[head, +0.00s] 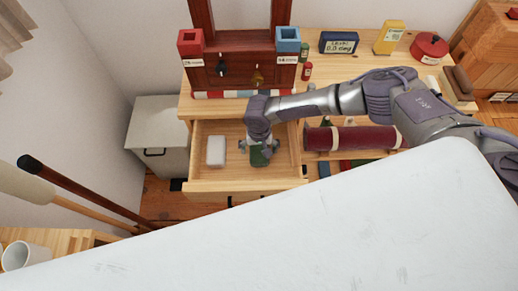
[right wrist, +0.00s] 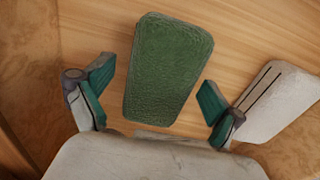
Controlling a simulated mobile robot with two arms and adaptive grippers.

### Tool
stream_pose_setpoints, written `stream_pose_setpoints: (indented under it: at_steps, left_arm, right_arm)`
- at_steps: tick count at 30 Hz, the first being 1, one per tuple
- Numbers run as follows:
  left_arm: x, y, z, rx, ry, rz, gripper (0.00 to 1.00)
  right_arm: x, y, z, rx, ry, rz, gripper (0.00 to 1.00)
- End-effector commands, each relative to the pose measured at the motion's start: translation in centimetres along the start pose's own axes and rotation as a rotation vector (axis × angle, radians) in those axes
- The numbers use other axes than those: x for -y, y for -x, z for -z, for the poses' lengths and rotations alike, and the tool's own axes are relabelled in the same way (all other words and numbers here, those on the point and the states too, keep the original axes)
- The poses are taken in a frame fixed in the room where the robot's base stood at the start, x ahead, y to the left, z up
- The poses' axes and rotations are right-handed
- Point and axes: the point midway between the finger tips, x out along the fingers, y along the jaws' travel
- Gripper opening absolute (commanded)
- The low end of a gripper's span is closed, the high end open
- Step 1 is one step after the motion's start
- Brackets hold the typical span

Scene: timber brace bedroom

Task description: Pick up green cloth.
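The green cloth (head: 259,159) lies in the open wooden drawer (head: 230,187), partly hidden under my right gripper (head: 259,149). In the right wrist view the green cloth (right wrist: 168,70) is a folded, rounded rectangle on the wooden drawer floor. My right gripper (right wrist: 156,90) is open, with its green-padded fingers on either side of the cloth's near part. The fingers look apart from the cloth; how far above it they are I cannot tell. My left gripper is not in view.
A white case (head: 215,151) lies left of the cloth in the drawer; it also shows in the right wrist view (right wrist: 281,103). A dark red roll (head: 350,138) lies right of the drawer. A large white surface (head: 300,240) fills the foreground. The desktop holds several small items.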

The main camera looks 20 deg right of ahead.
Motion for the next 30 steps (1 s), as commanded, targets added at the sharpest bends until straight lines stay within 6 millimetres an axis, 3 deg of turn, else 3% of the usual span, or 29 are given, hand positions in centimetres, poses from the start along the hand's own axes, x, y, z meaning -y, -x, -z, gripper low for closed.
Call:
stream_pose_setpoints:
  at_steps: [1, 11, 23, 30]
  left_arm:
    - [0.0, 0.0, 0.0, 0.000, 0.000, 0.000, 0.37]
    - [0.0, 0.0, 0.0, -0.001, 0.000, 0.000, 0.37]
    - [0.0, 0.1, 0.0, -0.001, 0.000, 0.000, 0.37]
    - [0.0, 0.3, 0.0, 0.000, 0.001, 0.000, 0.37]
  right_arm:
    - [0.0, 0.0, 0.0, 0.000, 0.000, 0.000, 0.84]
    - [0.0, 0.0, 0.0, 0.000, 0.000, -0.001, 0.29]
    - [0.0, 0.8, 0.1, 0.000, -0.001, 0.001, 0.28]
    - [0.0, 4.8, 0.1, -0.001, 0.000, 0.003, 0.28]
